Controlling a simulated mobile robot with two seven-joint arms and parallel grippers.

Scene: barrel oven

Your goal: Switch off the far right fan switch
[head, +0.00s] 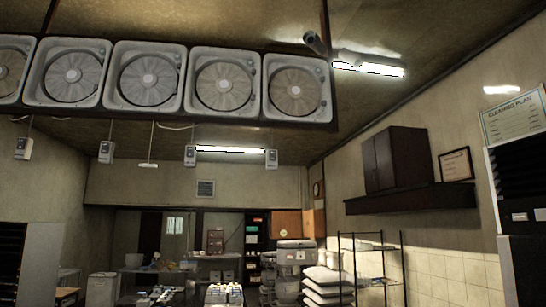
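A row of several square white fans hangs under the ceiling in the head view; the far right fan (296,90) is at the row's right end. Small grey switch boxes hang on cords below the row. The far right fan switch (271,159) hangs below and left of that fan's middle. Other switches hang to its left: one (190,156), another (106,151) and one at the far left (23,148). The switches' on or off positions are too small to tell. Neither of my grippers shows in this view.
A wire rack (370,262) and stacked white sacks (326,284) stand at the lower right. A dark wall cabinet (396,158) sits on a shelf (411,199) on the right wall. A grey machine (295,254) stands further back.

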